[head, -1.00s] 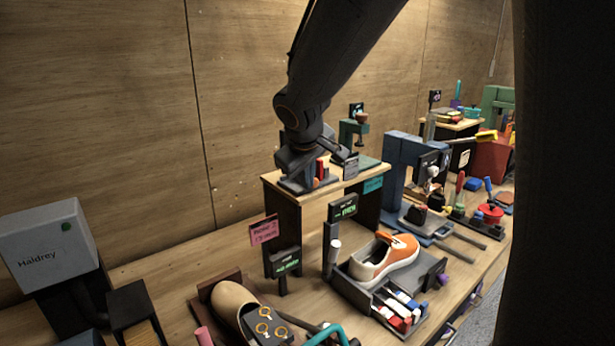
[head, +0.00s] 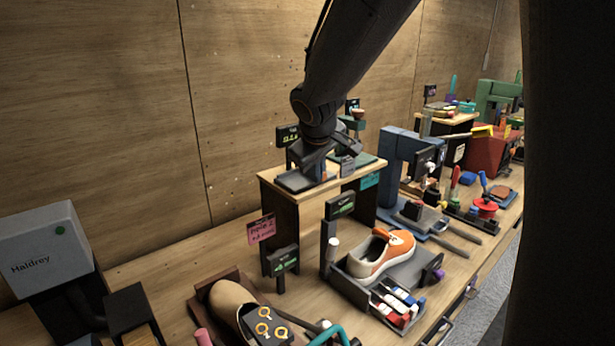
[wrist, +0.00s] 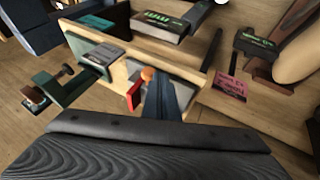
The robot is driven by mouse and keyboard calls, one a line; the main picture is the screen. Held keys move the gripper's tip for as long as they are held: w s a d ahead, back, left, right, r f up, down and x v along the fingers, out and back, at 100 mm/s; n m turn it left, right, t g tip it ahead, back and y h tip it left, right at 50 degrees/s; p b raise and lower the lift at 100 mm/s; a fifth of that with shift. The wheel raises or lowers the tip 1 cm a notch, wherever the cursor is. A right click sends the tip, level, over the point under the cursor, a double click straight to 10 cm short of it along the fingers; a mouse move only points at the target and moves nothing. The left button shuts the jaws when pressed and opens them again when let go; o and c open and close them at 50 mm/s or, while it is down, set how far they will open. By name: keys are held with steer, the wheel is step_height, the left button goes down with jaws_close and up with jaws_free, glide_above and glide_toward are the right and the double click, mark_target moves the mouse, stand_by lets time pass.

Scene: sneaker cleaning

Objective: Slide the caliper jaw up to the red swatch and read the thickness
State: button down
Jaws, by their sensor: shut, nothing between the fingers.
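The red swatch (wrist: 134,95) stands on edge in the wrist view, beside a round orange knob (wrist: 147,73) on a grey plate of the caliper (wrist: 183,72). My gripper (wrist: 166,96) is shut and empty, with its fingers just right of the swatch and close to the knob; I cannot tell whether they touch. In the head view my gripper is over the small wooden stand and mostly hides the swatch and knob. The caliper's grey base (head: 296,181) shows at the stand's left end. A small dark display (head: 287,135) with green digits stands behind it, too small to read.
The wooden stand (head: 350,178) also carries a green clamp-like device (wrist: 62,88) beside the caliper. Below it are an orange sneaker (head: 380,255) in a grey tray, a tan shoe (head: 232,302) and a pink card (head: 261,229). A blue press (head: 397,150) stands to the right.

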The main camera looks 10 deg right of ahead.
steer(key=s+a+r+b, duration=0.3)
steer(key=s+a+r, duration=0.1)
steer(key=s+r, duration=0.4)
steer(key=shift+a+r, duration=0.35)
steer(key=shift+r, duration=0.1)
steer(key=shift+w, duration=0.1)
steer(key=s+d+f+m+g, duration=0.1)
steer(key=s+d+f+m, duration=0.1)
steer(key=s+f, duration=0.3)
steer(key=s+d+f+m+g+y, duration=0.1)
steer(key=s+f, duration=0.4)
steer(key=f, duration=0.7)
steer(key=s+d+f+m+g+b, duration=0.1)
steer(key=s+d+f+m+g, duration=0.1)
steer(key=s+f, duration=0.4)
step_height(320, 180, down, 3)
steer(key=shift+d+f+m+g+y, duration=0.15)
steer(key=shift+d+m+g+y, duration=0.2)
steer(key=shift+m+g, duration=0.25)
